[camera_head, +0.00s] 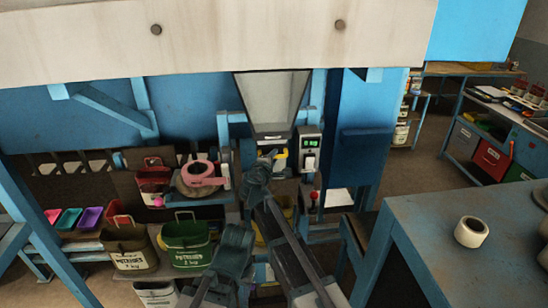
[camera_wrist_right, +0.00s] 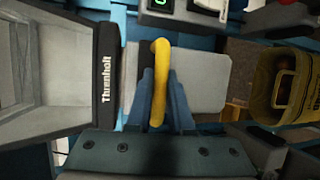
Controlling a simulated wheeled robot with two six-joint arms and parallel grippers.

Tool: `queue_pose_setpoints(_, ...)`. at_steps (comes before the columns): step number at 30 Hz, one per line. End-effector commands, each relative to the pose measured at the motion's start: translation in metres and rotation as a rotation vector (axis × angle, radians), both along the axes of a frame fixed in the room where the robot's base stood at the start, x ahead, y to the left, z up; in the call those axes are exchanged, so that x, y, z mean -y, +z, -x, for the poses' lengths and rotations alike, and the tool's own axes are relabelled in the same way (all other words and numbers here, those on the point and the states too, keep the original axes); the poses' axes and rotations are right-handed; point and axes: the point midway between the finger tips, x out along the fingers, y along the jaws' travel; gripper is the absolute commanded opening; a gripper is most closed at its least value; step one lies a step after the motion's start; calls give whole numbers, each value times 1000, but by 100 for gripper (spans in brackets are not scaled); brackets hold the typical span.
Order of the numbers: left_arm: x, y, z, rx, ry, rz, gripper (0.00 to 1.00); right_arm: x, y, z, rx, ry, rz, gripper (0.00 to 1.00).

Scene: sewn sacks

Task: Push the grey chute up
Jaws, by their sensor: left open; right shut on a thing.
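The grey chute (camera_head: 272,100) is a tapering funnel hanging under the pale beam. Its dark lettered rim shows at the left of the right wrist view (camera_wrist_right: 107,75). A yellow handle (camera_wrist_right: 160,80) stands beside that rim, over a pale grey plate (camera_wrist_right: 200,82). My right gripper (camera_wrist_right: 158,88) is shut on the yellow handle, its blue fingers on either side of the bar. In the head view my right gripper (camera_head: 260,170) is just below the chute, partly hiding the handle. My left gripper (camera_head: 236,238) is open, lower and further left, near the green sack; its fingertips are hard to make out.
A box with a green display (camera_head: 309,150) is right of the chute. A blue table (camera_head: 475,270) with a tape roll (camera_head: 471,232) fills the lower right. A yellow container (camera_wrist_right: 296,88) is at right.

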Motion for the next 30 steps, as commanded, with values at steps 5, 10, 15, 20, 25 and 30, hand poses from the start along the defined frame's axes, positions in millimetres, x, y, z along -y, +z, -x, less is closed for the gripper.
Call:
queue_pose_setpoints(5, 0, 4, 0, 0, 1, 0, 50, 0, 5, -1, 5, 2, 7, 0)
queue_pose_setpoints(10, 0, 4, 0, 0, 1, 0, 50, 0, 5, -2, 5, 4, 8, 0)
queue_pose_setpoints(15, 0, 4, 0, 0, 1, 0, 50, 0, 5, -2, 4, 3, 5, 43)
queue_pose_setpoints(20, 0, 3, 0, 0, 1, 0, 50, 0, 4, -1, 4, 2, 4, 50)
queue_pose_setpoints(25, 0, 3, 0, 0, 1, 0, 50, 0, 4, 0, 3, 2, 4, 50)
queue_pose_setpoints(30, 0, 5, 0, 0, 1, 0, 50, 1, 5, 4, 2, 1, 3, 50)
